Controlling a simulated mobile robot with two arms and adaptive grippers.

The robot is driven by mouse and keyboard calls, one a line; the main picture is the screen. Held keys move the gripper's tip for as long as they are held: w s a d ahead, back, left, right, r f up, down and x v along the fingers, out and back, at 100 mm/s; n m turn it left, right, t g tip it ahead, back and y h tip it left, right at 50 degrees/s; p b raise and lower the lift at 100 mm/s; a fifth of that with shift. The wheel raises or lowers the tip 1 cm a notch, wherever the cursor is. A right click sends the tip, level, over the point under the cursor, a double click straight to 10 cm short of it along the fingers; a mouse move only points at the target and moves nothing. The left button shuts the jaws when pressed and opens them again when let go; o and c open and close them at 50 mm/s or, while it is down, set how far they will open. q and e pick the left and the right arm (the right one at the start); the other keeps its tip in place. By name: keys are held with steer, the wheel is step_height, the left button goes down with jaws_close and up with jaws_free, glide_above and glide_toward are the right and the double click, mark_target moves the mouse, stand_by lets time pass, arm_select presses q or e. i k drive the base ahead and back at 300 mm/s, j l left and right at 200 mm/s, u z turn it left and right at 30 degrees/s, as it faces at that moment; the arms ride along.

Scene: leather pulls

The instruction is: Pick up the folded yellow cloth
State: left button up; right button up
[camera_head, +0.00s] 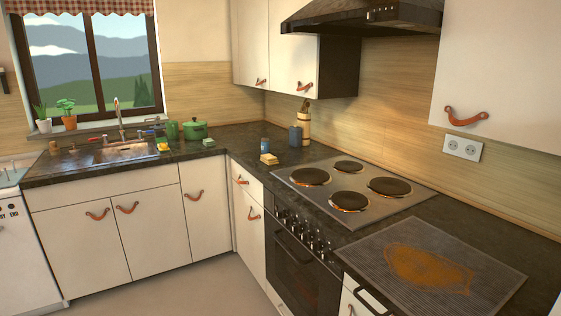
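A small folded yellow item (268,159), which looks like the folded yellow cloth, lies flat on the dark countertop near the inner corner, left of the stove. A small blue container (265,145) stands just behind it. Another small yellow item (163,145) sits by the right end of the sink; it is too small to tell what it is. Neither of my grippers is in view.
The cooktop (350,184) with round burners lies right of the yellow item. A ribbed dark mat (345,252) lies farther right. A green pot (195,129), a blue cup (295,136) and a utensil holder (304,127) stand behind. The range hood (362,18) overhangs the cooktop.

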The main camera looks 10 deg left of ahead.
mark_target(270, 160)
steer(key=i+j+z, duration=0.2)
steer(key=z, duration=0.25)
steer(key=i+j+z, duration=0.15)
steer(key=z, duration=0.25)
steer(key=i+j+z, duration=0.1)
steer(key=j, duration=0.3)
steer(key=i+j+z, duration=0.1)
steer(key=j, duration=0.35)
steer(key=i+j+z, duration=0.1)
steer(key=i+j, duration=0.15)
steer(key=j, duration=0.15)
steer(key=i+j+z, duration=0.1)
steer(key=j, duration=0.35)
steer(key=i+j+z, duration=0.1)
steer(key=j, duration=0.35)
steer(key=i+j+z, duration=0.1)
steer(key=j, duration=0.35)
